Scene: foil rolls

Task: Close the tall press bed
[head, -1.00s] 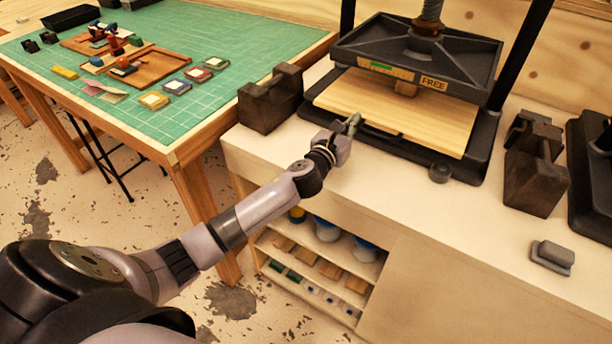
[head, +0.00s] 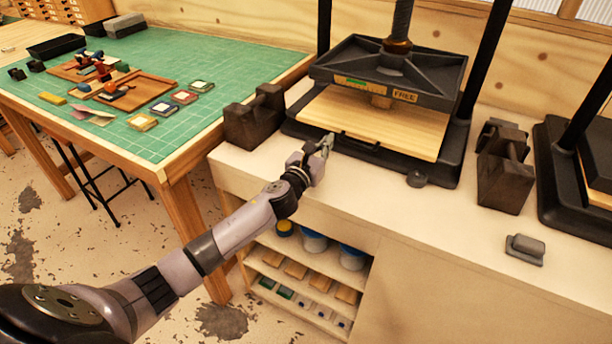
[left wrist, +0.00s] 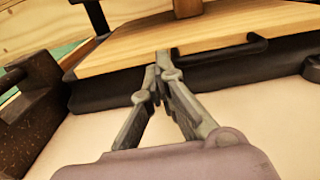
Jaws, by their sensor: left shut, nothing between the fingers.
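The tall press (head: 388,72) stands on the white cabinet, its dark platen raised above the bed. The press bed is a pale wooden board (head: 410,137) with a dark handle (head: 362,140) on its front edge. The board's front part sticks out from under the platen. My left gripper (head: 327,143) is shut and empty at the bed's front edge, just left of the handle. In the left wrist view its fingertips (left wrist: 158,68) meet in front of the board (left wrist: 120,53), with the handle (left wrist: 225,46) to their right. I cannot tell whether they touch it. My right gripper is not in view.
A dark weight block (head: 252,122) stands left of the press, another (head: 503,180) right of it. A second press (head: 560,165) is at the right edge. A small grey block (head: 525,248) lies on the cabinet top. A table with a green mat (head: 225,68) is at left.

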